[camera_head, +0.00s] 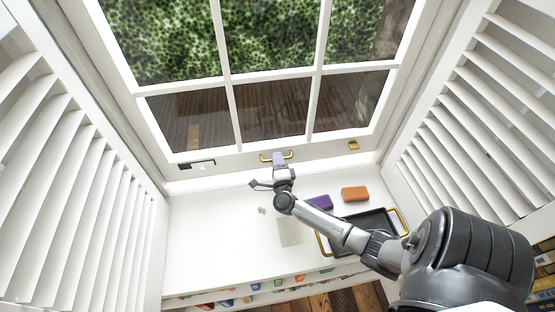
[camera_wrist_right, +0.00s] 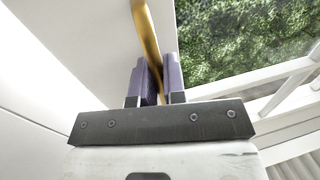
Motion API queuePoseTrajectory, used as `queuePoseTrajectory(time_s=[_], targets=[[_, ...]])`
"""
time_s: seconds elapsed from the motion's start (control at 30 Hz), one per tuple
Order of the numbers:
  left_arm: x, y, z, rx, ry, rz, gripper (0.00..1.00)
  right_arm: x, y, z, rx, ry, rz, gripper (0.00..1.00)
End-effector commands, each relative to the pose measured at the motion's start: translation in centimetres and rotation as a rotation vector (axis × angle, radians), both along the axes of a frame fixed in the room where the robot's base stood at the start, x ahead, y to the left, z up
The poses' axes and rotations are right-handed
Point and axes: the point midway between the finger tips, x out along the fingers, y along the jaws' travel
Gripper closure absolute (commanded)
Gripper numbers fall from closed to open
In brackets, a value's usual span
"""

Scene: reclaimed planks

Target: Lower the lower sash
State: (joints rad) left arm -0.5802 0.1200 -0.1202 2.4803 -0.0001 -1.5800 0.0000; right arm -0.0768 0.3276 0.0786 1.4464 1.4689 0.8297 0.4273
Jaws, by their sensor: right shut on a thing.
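The lower sash (camera_head: 235,150) is a white framed window part with several panes, near the top of the head view. Its bottom rail sits close above the white sill. A brass handle (camera_head: 287,155) is fixed to the middle of the bottom rail. My right gripper (camera_head: 278,158) is at this handle, its purple-padded fingers closed around the bar. In the right wrist view the brass handle (camera_wrist_right: 146,35) runs down between the two fingers (camera_wrist_right: 160,80). The part of the handle between the pads is mostly hidden. My left gripper is not in view.
White louvred shutters (camera_head: 75,180) stand on the left and right. On the white sill (camera_head: 210,230) are a purple block (camera_head: 320,203), an orange block (camera_head: 355,194) and a dark tray (camera_head: 349,246) with brass handles, partly under my right arm. The sill's left part is mostly clear.

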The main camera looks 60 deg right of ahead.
Motion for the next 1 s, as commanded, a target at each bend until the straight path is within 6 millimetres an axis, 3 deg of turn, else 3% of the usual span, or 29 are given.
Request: queuePoseTrajectory(time_s=[0.37,0.67,0.7,0.9,1.0], targets=[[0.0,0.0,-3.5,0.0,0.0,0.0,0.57,0.0,0.1,-4.8,0.005,0.004,0.0,1.0],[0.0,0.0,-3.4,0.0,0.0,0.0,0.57,-0.1,0.1,-5.1,0.01,0.009,0.002,1.0],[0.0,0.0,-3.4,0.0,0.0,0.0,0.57,-0.1,0.1,-5.1,0.01,0.009,0.002,0.87],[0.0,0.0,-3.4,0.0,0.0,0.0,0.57,-0.1,0.1,-5.0,0.007,0.008,0.002,0.68],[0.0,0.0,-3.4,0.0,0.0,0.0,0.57,-0.1,0.1,-4.8,0.005,0.005,0.001,0.66]])
